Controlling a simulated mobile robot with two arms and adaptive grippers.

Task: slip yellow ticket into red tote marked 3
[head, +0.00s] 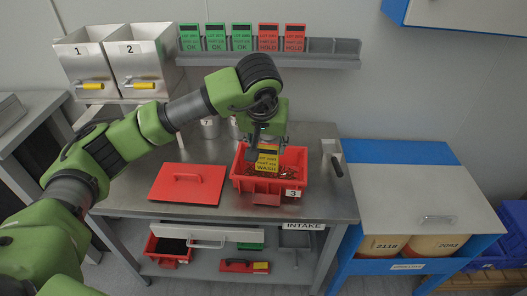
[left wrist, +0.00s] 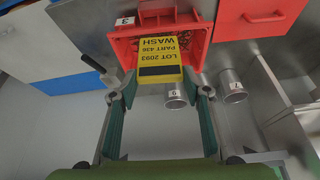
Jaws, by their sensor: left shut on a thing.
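The yellow ticket (head: 267,160), printed with black text ending in WASH, hangs upright from my left gripper (head: 268,140). The red tote (head: 243,182) with a white tag 3 stands open on the steel table and holds small parts. The ticket is over the tote's opening in the head view; I cannot tell how far its lower edge is inside. In the left wrist view, the ticket (left wrist: 160,58) shows between the fingers of my left gripper (left wrist: 160,84), in front of the tote (left wrist: 198,42). My right gripper is not in view.
A red lid (head: 187,184) lies left of the tote. Metal cups (head: 209,127) stand behind my arm. A rack (head: 335,50) with green and red cards is on the wall. Bins 1 and 2 (head: 125,62) are at back left. A blue-framed cabinet (head: 400,190) stands right.

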